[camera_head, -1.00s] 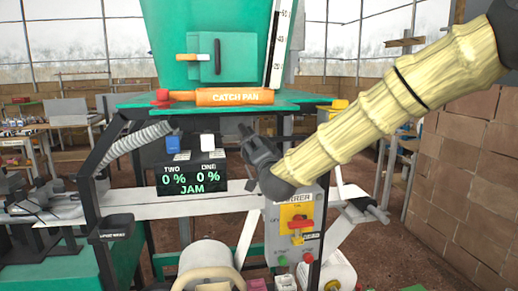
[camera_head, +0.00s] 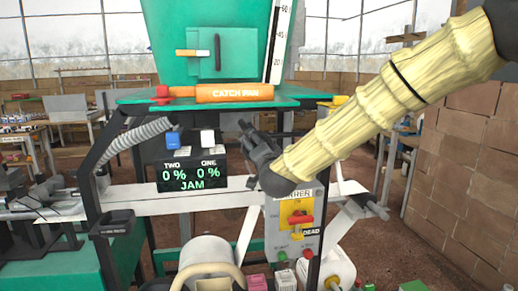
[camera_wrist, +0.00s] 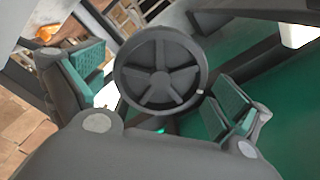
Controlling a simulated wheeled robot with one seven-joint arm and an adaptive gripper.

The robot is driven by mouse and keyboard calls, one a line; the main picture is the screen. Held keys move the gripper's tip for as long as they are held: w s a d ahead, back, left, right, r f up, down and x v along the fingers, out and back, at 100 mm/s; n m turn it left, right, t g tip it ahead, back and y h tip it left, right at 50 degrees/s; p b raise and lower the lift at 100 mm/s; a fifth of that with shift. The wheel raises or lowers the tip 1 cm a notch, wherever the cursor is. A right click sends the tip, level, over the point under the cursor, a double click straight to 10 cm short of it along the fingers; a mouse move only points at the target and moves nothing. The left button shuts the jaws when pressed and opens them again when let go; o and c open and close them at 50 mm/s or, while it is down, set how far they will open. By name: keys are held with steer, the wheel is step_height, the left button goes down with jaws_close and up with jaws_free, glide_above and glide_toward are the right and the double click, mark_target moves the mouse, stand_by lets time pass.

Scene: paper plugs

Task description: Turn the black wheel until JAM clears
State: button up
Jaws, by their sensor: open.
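The black wheel (camera_wrist: 160,70), a dark spoked handwheel, shows in the wrist view, ahead of my gripper and between its two green-padded fingers (camera_wrist: 158,88). The fingers stand apart on either side of the wheel; I cannot tell whether they touch it. In the head view my gripper (camera_head: 245,130) is at the machine's front, right of the display, and the wheel is hidden there. The small black display (camera_head: 192,174) reads TWO 0 %, ONE 0 % and JAM in green.
A grey panel with a yellow and red switch (camera_head: 297,218) stands below my gripper. A white drum (camera_head: 208,262) is at the bottom. A brick wall (camera_head: 466,165) is at the right.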

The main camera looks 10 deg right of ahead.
steer(key=shift+s, duration=0.15)
steer(key=s, duration=0.3)
steer(key=shift+s+d+b, duration=0.1)
steer(key=shift+s+b, duration=0.25)
stand_by(0.5)
steer(key=m+b, duration=0.9)
steer(key=m, duration=0.3)
steer(key=shift+b, duration=0.4)
steer(key=shift+w, duration=0.1)
